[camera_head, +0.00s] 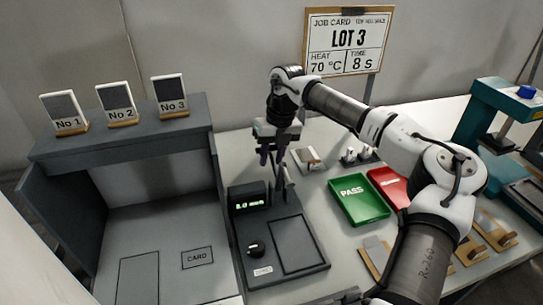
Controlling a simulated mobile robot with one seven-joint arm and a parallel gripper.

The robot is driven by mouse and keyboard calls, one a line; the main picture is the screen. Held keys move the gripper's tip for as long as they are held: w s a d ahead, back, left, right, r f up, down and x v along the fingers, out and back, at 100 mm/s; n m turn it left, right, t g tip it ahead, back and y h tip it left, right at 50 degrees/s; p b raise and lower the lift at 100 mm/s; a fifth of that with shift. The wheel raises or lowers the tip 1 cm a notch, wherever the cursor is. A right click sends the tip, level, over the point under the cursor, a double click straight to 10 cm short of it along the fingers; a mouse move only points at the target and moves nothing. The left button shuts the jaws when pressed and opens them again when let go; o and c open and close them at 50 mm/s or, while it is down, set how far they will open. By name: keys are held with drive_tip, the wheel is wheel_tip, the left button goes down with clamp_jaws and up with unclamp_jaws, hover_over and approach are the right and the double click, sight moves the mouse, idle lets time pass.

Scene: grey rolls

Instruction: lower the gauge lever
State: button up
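The gauge (248,202) is a dark unit with a green lit readout that seems to read 8.0 mm. It stands at the back left of a dark base plate. A thin grey upright part (288,186), which looks like the gauge lever, rises just right of the readout. My gripper (273,161) points down above and behind the gauge, close to the top of this part. Its two dark fingers look apart, with nothing seen between them. I cannot tell whether a finger touches the lever.
A dark shelf unit (120,135) with several numbered cards stands left. A green PASS tray (358,201) and a red tray (389,184) lie right, partly near my arm. A job card sign (348,42) stands behind. A teal press (500,110) stands far right.

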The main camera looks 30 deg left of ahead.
drive_tip(key=shift+s+f, duration=0.1)
drive_tip(key=shift+f, duration=0.4)
clamp_jaws()
